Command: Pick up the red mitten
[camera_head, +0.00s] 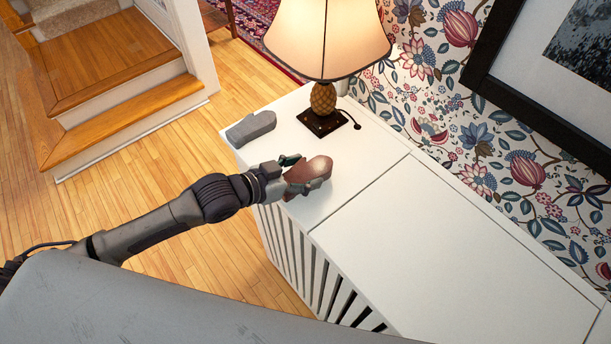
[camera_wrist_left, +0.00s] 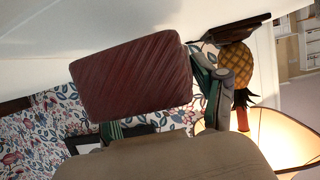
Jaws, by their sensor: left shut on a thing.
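The red mitten (camera_head: 311,170) is in my left gripper (camera_head: 307,185), over the far left end of the white cabinet top. In the left wrist view the mitten (camera_wrist_left: 132,75) is a dark red, ribbed shape between the green-edged fingers. My left gripper is shut on it. I cannot tell whether the mitten still touches the cabinet top. My right gripper is not in view.
A grey mitten (camera_head: 251,128) lies at the cabinet's left edge. A lit lamp with a pineapple base (camera_head: 323,98) stands close behind the red mitten. The white cabinet top (camera_head: 440,255) is bare to the right. Wooden steps (camera_head: 110,75) are at the upper left.

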